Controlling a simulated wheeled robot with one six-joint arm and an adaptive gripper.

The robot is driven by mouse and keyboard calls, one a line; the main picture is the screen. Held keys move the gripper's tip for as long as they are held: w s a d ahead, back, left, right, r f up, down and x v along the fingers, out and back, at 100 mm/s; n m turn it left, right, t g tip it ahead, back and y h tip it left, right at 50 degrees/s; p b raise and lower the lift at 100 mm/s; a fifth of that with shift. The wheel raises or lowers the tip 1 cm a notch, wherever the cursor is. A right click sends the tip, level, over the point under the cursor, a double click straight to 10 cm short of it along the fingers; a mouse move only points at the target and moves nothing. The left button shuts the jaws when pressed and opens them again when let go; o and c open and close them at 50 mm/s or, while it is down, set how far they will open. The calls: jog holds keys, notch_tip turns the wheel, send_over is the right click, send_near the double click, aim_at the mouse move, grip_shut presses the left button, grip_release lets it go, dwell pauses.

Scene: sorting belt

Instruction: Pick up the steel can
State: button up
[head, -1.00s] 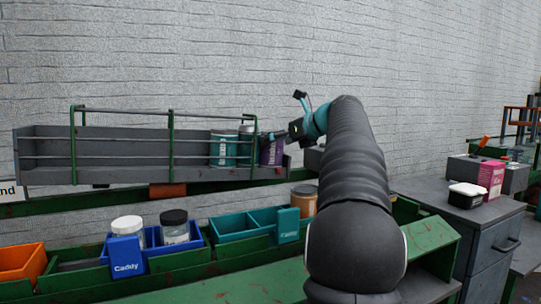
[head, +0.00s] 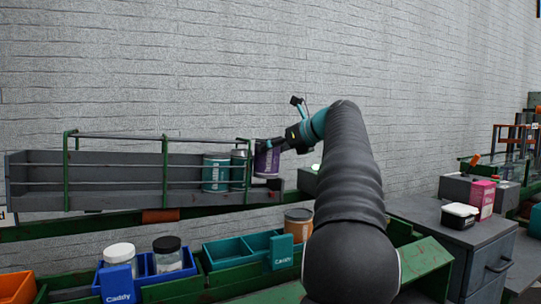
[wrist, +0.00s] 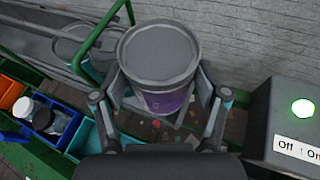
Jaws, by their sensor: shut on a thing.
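The steel can with a purple label (head: 266,161) hangs in my gripper (head: 283,146), near the right end of the raised grey rack (head: 110,172). In the wrist view, its round grey lid (wrist: 158,54) faces the camera and the purple label (wrist: 163,102) shows below it. The fingers of my gripper (wrist: 166,98) are shut on both sides of the can. The can looks upright and above the rack's floor.
Green rails and posts (head: 166,172) guard the rack's front. Below are a blue caddy (head: 147,265) with two jars, a teal caddy (head: 222,254) and an orange-brown can (head: 298,222). A grey switch box (wrist: 290,122) with a green light stands right of my gripper.

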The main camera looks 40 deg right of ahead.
jog(key=a+r+v, duration=0.1)
jog(key=a+v, duration=0.1)
jog(key=v, duration=0.9)
jog(key=a+v, duration=0.2)
jog(key=v, duration=1)
jog(key=shift+r+p, duration=0.3)
jog(key=shift+r, duration=0.1)
dwell(3.0)
